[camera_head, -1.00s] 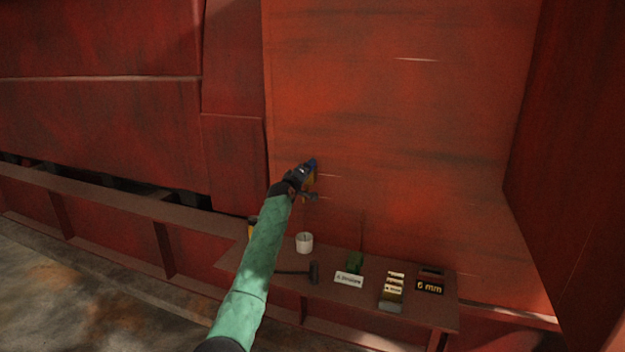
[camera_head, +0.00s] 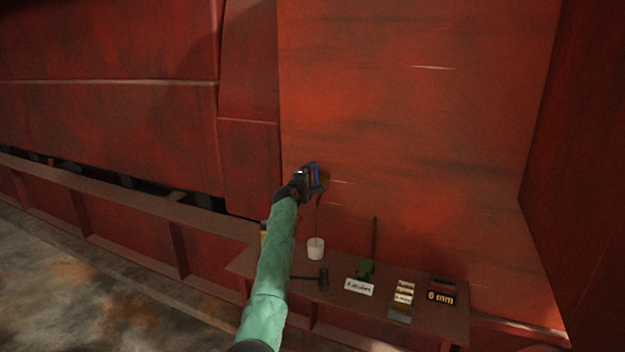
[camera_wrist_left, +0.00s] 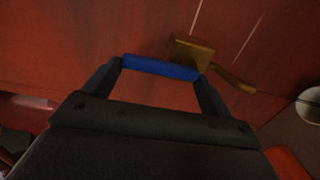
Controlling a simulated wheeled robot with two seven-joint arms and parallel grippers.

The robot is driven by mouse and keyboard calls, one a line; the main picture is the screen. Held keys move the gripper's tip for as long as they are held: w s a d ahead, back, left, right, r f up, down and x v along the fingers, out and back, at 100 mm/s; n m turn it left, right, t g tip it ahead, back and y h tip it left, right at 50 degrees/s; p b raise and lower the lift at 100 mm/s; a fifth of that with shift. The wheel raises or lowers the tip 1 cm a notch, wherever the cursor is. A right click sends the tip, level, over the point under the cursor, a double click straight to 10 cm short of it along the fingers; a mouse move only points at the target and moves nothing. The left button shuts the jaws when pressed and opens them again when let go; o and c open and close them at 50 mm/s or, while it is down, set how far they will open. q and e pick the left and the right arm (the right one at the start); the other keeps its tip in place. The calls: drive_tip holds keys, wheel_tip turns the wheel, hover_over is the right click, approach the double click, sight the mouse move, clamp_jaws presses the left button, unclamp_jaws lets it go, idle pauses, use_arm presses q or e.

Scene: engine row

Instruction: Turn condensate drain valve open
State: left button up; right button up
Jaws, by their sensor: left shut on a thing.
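The valve's blue handle (camera_head: 316,174) is on the red wall, beside its brass body (camera_head: 323,186). My left gripper (camera_head: 308,178) is shut on the blue handle. In the left wrist view the blue handle (camera_wrist_left: 160,68) spans between my two dark fingers (camera_wrist_left: 158,88), with the brass valve body (camera_wrist_left: 190,52) and its spout just behind it. A thin brownish line runs down below the valve toward a white cup (camera_head: 316,249); I cannot tell whether it is liquid. My right gripper is not in view.
A red ledge (camera_head: 120,198) runs left.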

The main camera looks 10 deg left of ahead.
use_arm(q)
drive_tip(key=shift+f, duration=0.1)
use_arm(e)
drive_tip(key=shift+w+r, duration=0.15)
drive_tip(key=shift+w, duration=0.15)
use_arm(q)
drive_tip(key=o, duration=1.3)
drive_tip(key=shift+c, duration=0.2)
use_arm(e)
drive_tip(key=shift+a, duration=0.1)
use_arm(q)
drive_tip(key=b+v, duration=0.2)
drive_tip(key=v, duration=0.5)
drive_tip(key=shift+s+a, duration=0.2)
drive_tip(key=shift+s, duration=0.15)
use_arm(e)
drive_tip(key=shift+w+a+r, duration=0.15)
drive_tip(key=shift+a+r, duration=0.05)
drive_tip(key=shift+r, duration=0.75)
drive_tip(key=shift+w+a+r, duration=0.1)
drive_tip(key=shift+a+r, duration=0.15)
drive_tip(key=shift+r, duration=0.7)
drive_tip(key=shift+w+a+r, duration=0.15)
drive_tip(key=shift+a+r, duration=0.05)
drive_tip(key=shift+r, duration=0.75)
